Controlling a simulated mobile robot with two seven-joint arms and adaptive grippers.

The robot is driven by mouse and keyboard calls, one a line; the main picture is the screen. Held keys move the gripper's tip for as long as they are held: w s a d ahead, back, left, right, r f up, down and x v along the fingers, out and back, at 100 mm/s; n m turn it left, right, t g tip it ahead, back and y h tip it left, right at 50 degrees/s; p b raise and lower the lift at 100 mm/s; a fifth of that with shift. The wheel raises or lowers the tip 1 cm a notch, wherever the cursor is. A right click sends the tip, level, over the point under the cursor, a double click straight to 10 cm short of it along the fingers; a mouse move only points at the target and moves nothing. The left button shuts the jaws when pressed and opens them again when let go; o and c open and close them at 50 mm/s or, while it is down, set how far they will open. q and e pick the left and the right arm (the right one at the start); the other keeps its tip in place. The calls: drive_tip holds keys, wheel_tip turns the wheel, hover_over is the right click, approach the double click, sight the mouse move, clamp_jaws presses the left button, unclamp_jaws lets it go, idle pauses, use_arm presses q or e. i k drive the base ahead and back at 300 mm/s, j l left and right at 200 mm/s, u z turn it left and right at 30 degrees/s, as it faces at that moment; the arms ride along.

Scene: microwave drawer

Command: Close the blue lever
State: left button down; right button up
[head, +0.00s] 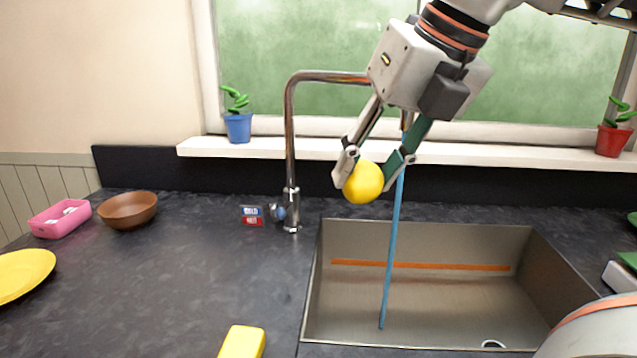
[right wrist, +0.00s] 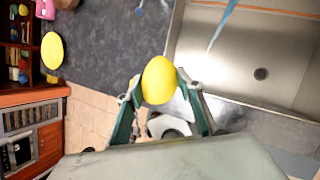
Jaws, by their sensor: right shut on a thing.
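A small blue tip, likely the lever (right wrist: 139,11), shows at the top of the right wrist view. A blue stream of water (head: 393,250) runs down into the sink. My right gripper (head: 366,178) is shut on a yellow round fruit (head: 363,182), up and to the right of the lever and apart from it. The fruit also shows between the fingers in the right wrist view (right wrist: 159,80). My left gripper is not in view.
The metal sink (head: 460,320) lies below the right gripper. A blue and red label (head: 252,216) stands left of the lever. A brown bowl (head: 128,210), pink dish (head: 60,219), yellow plate (head: 24,274) and yellow block (head: 242,342) are on the counter. The middle counter is clear.

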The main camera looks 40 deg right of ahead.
sight(281, 212)
drive_tip(key=k+j, duration=0.8)
drive_tip(key=j, duration=0.1)
